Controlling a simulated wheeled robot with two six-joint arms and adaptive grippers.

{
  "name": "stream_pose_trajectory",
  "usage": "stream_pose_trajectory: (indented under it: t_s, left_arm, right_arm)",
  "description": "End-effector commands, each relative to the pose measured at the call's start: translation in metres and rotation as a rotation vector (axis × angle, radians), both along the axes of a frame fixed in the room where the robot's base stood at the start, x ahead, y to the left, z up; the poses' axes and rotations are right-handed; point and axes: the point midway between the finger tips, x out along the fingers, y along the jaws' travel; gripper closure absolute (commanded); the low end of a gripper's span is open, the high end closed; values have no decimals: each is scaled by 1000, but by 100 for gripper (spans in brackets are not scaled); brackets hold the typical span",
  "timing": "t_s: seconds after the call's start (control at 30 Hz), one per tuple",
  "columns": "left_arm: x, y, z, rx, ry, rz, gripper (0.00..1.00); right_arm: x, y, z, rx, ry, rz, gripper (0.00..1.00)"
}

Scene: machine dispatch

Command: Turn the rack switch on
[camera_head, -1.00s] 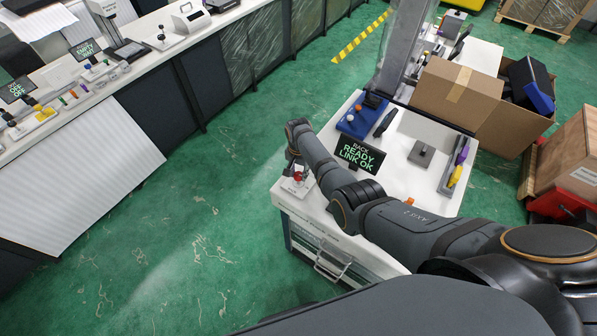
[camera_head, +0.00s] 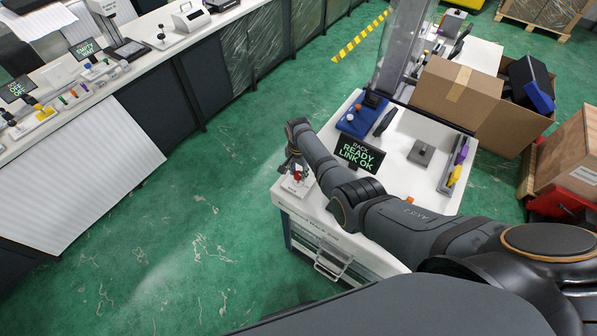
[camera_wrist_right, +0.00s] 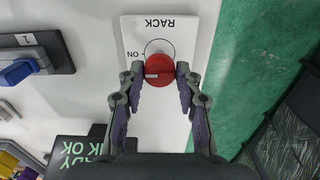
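The rack switch is a red round knob (camera_wrist_right: 159,69) on a white plate (camera_wrist_right: 160,120) marked RACK and ON. A pale mark on the knob lies toward the left, the side of the ON label, in the right wrist view. My right gripper (camera_wrist_right: 160,76) is open, with one finger on each side of the knob. Whether the fingers touch it is hard to tell. In the head view, the right gripper (camera_head: 296,168) points down over the knob at the bench's near left corner. The black rack display (camera_head: 359,155) reads RACK READY LINK OK. My left gripper is not in view.
The white bench (camera_head: 408,135) also holds a blue tray (camera_head: 352,125), a grey block (camera_head: 421,153) and a rack of coloured pieces (camera_head: 455,165). A cardboard box (camera_head: 455,95) stands behind. Green floor (camera_head: 215,200) lies open to the left.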

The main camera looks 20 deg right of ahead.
Motion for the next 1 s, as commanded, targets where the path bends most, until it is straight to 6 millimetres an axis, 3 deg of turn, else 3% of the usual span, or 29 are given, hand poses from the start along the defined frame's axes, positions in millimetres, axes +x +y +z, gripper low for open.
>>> stream_pose_trajectory:
  t_s: [0.03, 0.13, 0.43, 0.57, 1.0]
  left_arm:
    - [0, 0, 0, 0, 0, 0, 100]
    - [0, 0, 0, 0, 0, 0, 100]
    - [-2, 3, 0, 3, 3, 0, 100]
    - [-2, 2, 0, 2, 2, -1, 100]
    - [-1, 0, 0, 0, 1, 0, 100]
  right_arm:
    - [1, 0, 1, 0, -2, 0, 56]
    - [0, 0, 0, 1, -1, 1, 44]
    - [0, 0, 1, 0, 0, 1, 44]
    - [0, 0, 12, 1, -1, 1, 44]
    - [0, 0, 106, 0, -2, 1, 44]
